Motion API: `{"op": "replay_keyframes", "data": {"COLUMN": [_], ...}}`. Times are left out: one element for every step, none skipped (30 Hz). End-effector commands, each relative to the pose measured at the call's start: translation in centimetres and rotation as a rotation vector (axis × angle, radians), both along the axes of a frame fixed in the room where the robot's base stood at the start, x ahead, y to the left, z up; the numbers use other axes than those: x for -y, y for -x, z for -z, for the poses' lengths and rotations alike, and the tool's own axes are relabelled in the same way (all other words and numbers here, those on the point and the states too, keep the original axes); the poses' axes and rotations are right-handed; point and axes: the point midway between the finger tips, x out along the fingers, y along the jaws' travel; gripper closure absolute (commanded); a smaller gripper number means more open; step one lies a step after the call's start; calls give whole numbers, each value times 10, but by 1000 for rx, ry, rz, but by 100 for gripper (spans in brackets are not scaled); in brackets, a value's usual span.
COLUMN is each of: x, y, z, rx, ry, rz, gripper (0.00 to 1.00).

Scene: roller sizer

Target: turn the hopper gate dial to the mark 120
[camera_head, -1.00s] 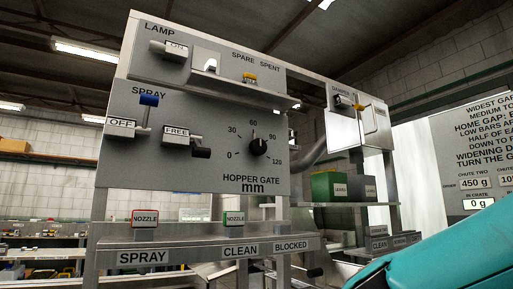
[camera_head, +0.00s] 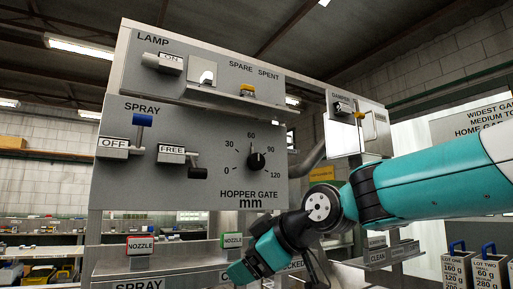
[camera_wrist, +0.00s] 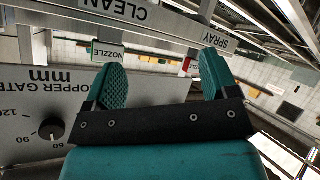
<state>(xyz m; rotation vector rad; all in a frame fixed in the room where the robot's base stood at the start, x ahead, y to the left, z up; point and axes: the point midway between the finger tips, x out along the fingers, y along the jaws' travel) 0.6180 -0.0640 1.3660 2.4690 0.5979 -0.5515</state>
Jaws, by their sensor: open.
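The hopper gate dial (camera_head: 257,161) is a black round knob on the grey panel (camera_head: 215,180), with marks from 0 to 120 around it. Its pale pointer line looks to be near the 60 mark, at the top. The 120 mark (camera_head: 275,174) is at the lower right of the dial. My gripper (camera_head: 240,272) is below the panel, clear of the dial and low in the head view. In the wrist view my gripper (camera_wrist: 163,80) has its two teal fingers spread with nothing between them. There the dial (camera_wrist: 51,128) appears upside down at the left, outside the fingers.
A SPRAY lever (camera_head: 141,133) and a FREE lever (camera_head: 192,168) stick out left of the dial. A ledge (camera_head: 170,262) with NOZZLE plates runs below the panel, near my gripper. Lot bins (camera_head: 457,268) stand at lower right.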

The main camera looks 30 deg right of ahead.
Motion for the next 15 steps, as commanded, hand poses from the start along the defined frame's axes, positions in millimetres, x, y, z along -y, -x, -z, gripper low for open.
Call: {"op": "replay_keyframes", "data": {"x": [31,46,65,77,88,101,108,115,121,124,126,128,129,129,128], "y": [-15,-20,-25,-27,-28,-28,-27,-27,-26,-25,-26,-27,-28,-31,-35], "z": [-57,-81,-110,-130,-148,-168,-180,-191,-201,-207,-211,-214,-215,-216,-216], "rx": [137,210,297,354,404,460,494,523,551,567,578,587,590,591,591], "ry": [69,113,175,220,261,311,343,372,402,418,431,440,443,445,443], "rz": [44,63,88,106,123,143,156,167,177,185,188,191,192,191,190], "gripper": [20,20,20,20,20,20,20,20,20,20,20,20,20,20,20]}}
